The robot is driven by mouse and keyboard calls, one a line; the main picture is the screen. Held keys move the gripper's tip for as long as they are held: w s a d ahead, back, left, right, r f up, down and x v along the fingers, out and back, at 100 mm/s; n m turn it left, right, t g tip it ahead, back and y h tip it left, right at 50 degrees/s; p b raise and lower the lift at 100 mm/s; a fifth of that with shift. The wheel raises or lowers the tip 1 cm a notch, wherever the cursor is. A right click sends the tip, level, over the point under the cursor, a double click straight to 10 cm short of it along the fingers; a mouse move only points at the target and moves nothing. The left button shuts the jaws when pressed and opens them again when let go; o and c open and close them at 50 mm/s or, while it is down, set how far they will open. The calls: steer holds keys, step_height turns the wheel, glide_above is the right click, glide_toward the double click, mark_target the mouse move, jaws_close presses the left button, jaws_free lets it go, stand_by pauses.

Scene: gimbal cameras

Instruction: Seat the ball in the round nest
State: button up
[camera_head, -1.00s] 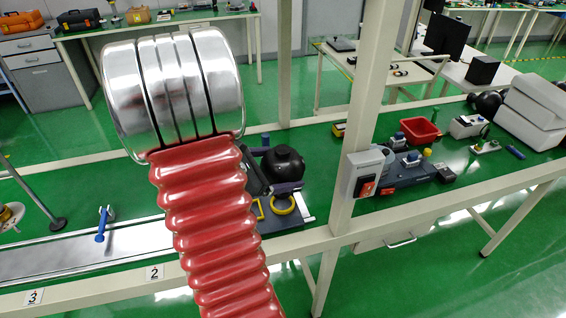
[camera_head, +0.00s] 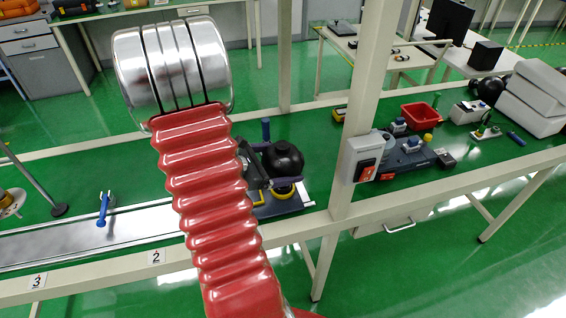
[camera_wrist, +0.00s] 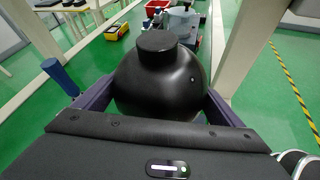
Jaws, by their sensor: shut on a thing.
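The ball (camera_head: 284,156) is black and glossy, with a short round cap on top. My gripper (camera_head: 272,172) is shut on it, with a dark purple finger on either side. In the wrist view the ball (camera_wrist: 160,85) fills the space between the fingers, cap upward. The round nest looks to be the yellow ring (camera_head: 283,192) on a dark board. The ball is just above the ring in the head view and covers part of it. I cannot tell whether they touch. The wrist view does not show the ring.
A yellow square frame (camera_head: 257,198) is beside the ring. A blue-handled post (camera_head: 266,130) stands close behind the ball; it also shows in the wrist view (camera_wrist: 60,76). A switch box (camera_head: 362,160) on a white upright is to the right, with a red bin (camera_head: 420,115) beyond.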

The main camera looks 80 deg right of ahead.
steer(key=shift+f, duration=0.5)
stand_by(0.4)
steer(key=o, duration=1.4)
steer(key=shift+c, duration=0.2)
steer(key=v, duration=1.3)
steer(key=shift+w+a+r, duration=0.2)
steer(key=shift+w+a, duration=0.05)
steer(key=shift+f, duration=0.1)
